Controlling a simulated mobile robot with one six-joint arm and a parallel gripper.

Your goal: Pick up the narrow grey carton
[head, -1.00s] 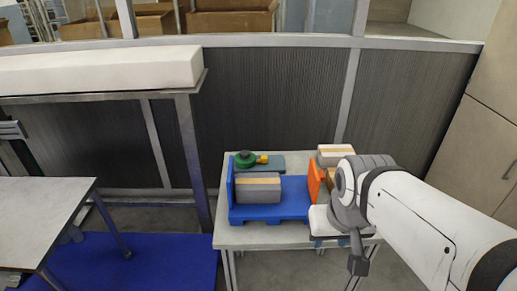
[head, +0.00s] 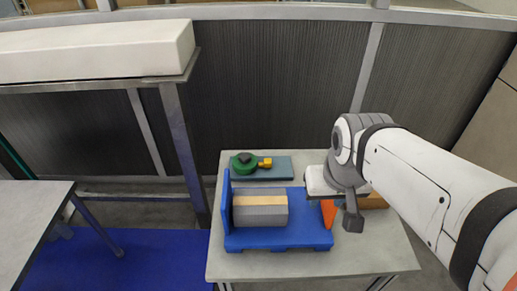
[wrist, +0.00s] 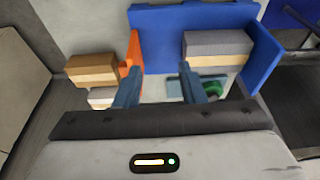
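A grey carton (head: 260,218) with a tan tape band lies on a blue base (head: 275,240) on the table. It also shows at the upper right of the wrist view (wrist: 216,45). My gripper (wrist: 160,68) is open, with its two fingers apart and nothing held between them. In the wrist view the grey carton is to the right of the fingers, apart from them. In the head view my wrist is right of the carton, and the fingertips are not clear there. A second, pale grey carton (wrist: 101,98) sits at the left of the wrist view.
An orange panel (head: 328,213) stands at the base's right end, and a blue panel (head: 227,205) at its left. A brown carton (head: 374,201) is beyond the orange panel. A green round object (head: 243,163) lies on a teal plate (head: 282,169) behind. The table's front (head: 300,266) is bare.

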